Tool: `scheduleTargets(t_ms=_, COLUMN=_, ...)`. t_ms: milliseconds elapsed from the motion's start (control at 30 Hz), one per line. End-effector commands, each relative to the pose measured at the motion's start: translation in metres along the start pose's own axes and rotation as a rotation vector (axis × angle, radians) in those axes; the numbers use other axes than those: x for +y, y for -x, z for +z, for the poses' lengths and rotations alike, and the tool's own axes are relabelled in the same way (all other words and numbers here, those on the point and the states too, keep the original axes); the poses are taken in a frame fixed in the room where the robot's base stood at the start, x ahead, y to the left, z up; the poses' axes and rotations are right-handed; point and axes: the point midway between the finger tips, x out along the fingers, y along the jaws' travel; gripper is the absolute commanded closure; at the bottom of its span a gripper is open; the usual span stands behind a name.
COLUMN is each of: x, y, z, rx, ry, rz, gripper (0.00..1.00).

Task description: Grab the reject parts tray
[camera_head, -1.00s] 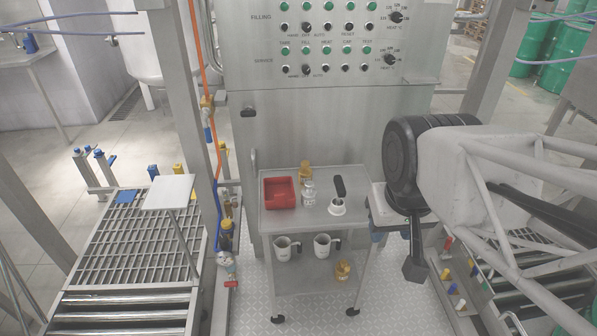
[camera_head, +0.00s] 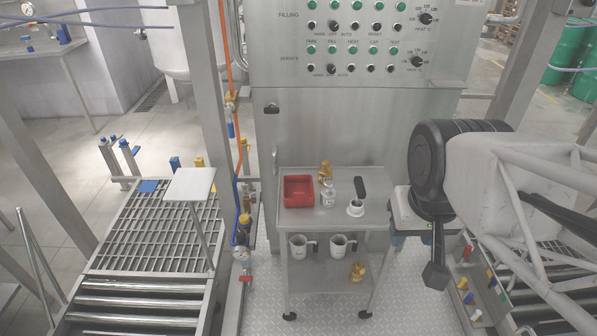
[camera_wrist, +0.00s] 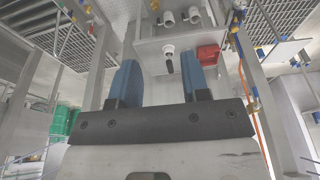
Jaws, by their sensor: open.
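The reject parts tray appears to be the small red open tray (camera_head: 299,191) at the left of the steel cart's top. It also shows in the wrist view (camera_wrist: 208,54), beyond and to the right of my fingers. My gripper (camera_head: 411,240) hangs beside the right end of the cart in the head view, well apart from the tray. In the wrist view my gripper (camera_wrist: 165,75) has its two blue fingers spread wide with nothing between them. My own arm hides part of the area to the right of the cart.
The cart top (camera_head: 325,221) also holds a brass fitting (camera_head: 325,171), a clear jar (camera_head: 329,192) and a white-based part with a black handle (camera_head: 357,205). Two mugs and a brass piece are on the lower shelf (camera_head: 325,277). A steel control cabinet (camera_head: 325,130) stands behind.

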Motion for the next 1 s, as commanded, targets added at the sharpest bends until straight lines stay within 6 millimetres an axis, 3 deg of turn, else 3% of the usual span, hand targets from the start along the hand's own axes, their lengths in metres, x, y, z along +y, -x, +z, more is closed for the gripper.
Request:
scheduleTargets(t_ms=567, x=-0.001, y=-0.001, z=-0.004, rx=-0.002, ry=0.011, rz=0.000, gripper=0.57)
scheduleTargets(t_ms=767, x=-0.004, y=-0.004, z=-0.022, rx=-0.013, ry=0.074, rz=-0.003, gripper=0.57)
scheduleTargets(t_ms=1000, x=-0.014, y=-0.016, z=-0.068, rx=-0.035, ry=0.227, rz=-0.012, gripper=0.57)
